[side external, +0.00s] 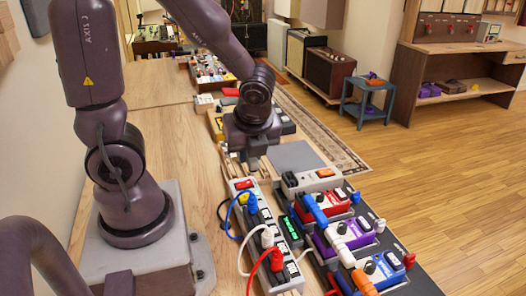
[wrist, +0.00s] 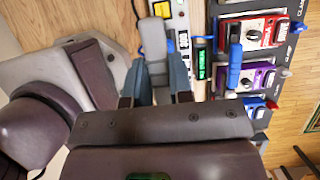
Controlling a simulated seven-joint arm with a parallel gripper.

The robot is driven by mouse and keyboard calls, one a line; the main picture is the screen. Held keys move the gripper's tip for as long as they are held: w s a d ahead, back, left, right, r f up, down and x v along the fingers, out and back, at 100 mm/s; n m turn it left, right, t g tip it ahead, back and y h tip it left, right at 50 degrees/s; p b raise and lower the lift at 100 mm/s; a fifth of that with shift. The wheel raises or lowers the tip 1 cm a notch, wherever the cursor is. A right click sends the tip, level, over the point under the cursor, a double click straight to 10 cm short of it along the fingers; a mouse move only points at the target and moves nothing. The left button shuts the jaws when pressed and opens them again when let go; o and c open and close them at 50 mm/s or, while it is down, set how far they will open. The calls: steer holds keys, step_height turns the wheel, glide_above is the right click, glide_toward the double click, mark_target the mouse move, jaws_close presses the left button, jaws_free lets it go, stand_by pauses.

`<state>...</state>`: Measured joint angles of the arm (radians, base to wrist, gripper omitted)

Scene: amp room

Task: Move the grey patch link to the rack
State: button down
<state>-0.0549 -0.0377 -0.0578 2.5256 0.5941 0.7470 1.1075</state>
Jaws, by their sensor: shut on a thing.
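My gripper (wrist: 158,85) shows in the wrist view with its two fingers closed about a grey piece, which I take for the grey patch link (wrist: 153,45). In the side view my gripper (side external: 254,160) hangs just beyond the far end of the power strip, left of the pedals. The link is hard to make out there. I cannot tell for certain which thing is the rack; tan wooden pieces (side external: 233,167) show beside the gripper.
A power strip (side external: 258,228) with blue, white and red plugs and loose cables lies in front. Right of it a dark pedalboard (side external: 408,284) carries red, purple and blue pedals, with blue, white and orange links. A flat grey pad (side external: 296,158) lies bare behind the pedals.

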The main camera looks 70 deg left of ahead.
steer(key=shift+s+a, duration=0.25)
steer(key=shift+s, duration=0.1)
steer(key=s+a+f+n+g, duration=0.1)
steer(key=a+f+n+g, duration=0.15)
steer(key=a+n, duration=0.3)
steer(key=n+t+h, duration=0.3)
steer(key=n+h, duration=0.6)
steer(key=n, duration=2.2)
glide_above(232, 170)
steer(key=a, duration=0.1)
step_height(232, 170, down, 6)
steer(key=f, duration=0.1)
steer(key=shift+m+g, duration=0.25)
steer(key=shift+f, duration=2.9)
steer(key=shift+f, duration=1.15)
